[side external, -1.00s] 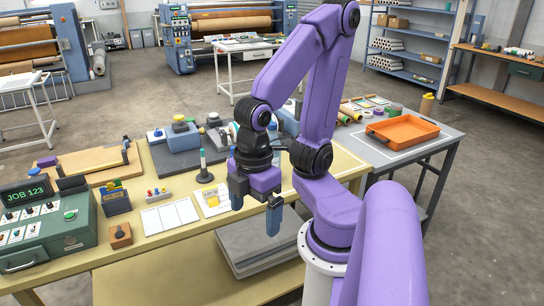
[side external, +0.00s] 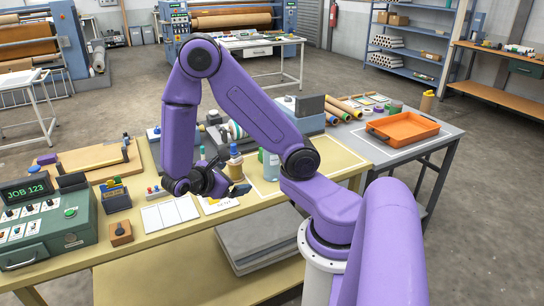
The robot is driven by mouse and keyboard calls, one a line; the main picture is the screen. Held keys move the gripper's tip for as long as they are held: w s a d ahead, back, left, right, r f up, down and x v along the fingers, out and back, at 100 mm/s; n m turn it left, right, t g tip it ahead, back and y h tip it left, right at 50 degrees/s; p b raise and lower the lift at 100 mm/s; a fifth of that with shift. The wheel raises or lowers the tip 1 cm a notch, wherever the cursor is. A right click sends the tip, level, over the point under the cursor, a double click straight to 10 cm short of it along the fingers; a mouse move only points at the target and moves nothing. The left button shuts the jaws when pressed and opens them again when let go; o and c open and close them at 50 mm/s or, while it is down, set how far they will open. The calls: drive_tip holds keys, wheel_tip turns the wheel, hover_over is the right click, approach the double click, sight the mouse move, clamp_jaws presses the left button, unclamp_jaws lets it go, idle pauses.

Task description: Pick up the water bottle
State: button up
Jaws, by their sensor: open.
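A pale, see-through bluish bottle (side external: 270,164), which looks like the water bottle, stands upright on the yellow table (side external: 178,241). My arm link hides its right side and top. A brown bottle with a blue cap (side external: 236,164) stands just left of it. My gripper (side external: 241,190) is low over the table, turned sideways with its fingers pointing right. It is open, and I see nothing held in it. It is left of and nearer the camera than the pale bottle, apart from it. The wrist hides part of the fingers.
White cards (side external: 170,216) lie left of my gripper. A green control box (side external: 45,226) stands at the far left. A grey machine (side external: 225,132) with rollers stands behind the bottles. An orange tray (side external: 402,128) sits on the grey table at right.

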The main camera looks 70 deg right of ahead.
drive_tip(key=w+d+f+n+g+h, duration=0.1)
drive_tip(key=d+f+h, duration=0.2)
drive_tip(key=d, duration=0.3)
drive_tip(key=n+h, duration=0.3)
drive_tip(key=n, duration=0.1)
approach(267, 158)
drive_tip(key=x, duration=0.9)
drive_tip(key=shift+d+f, duration=0.1)
drive_tip(key=shift+d, duration=0.3)
drive_tip(key=shift+x, duration=2.65)
drive_tip(key=shift+s+f, duration=0.1)
drive_tip(key=shift+s, duration=0.05)
drive_tip(key=shift+a, duration=0.1)
drive_tip(key=c, duration=1.4)
